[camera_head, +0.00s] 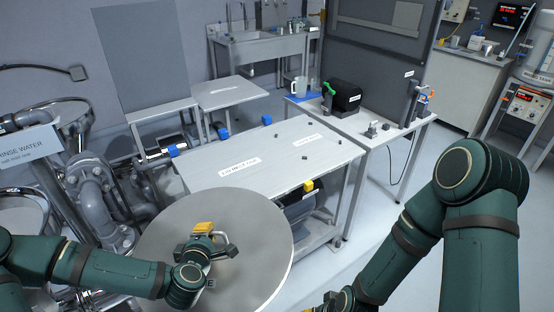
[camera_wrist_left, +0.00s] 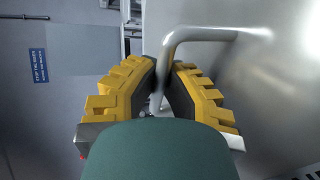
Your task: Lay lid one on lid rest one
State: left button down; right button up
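Lid one appears to be the large round grey metal disc (camera_head: 165,240) at the lower left of the head view. It has a bent-bar handle (camera_head: 228,247), which also shows in the left wrist view (camera_wrist_left: 205,35). My left gripper (camera_head: 204,229) is at the handle; in the wrist view its yellow-padded fingers (camera_wrist_left: 163,88) close on the bar from both sides. What lies under the disc is hidden. The white label that seems to read lid rest one (camera_head: 238,167) is on the pale tabletop, beyond the disc. My right gripper (camera_head: 335,303) is cut off at the bottom edge.
The pale table (camera_head: 285,165) is mostly bare, with a second label (camera_head: 306,139) and a few small dark pieces. Pipes (camera_head: 95,190) crowd the left.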

aim_at(240, 166)
jog(key=i+z, duration=0.25)
jog(key=i, duration=0.2)
jog(key=i+j+z, duration=0.25)
jog(key=i, duration=0.25)
jog(key=i+j, duration=0.1)
jog(key=i, duration=0.35)
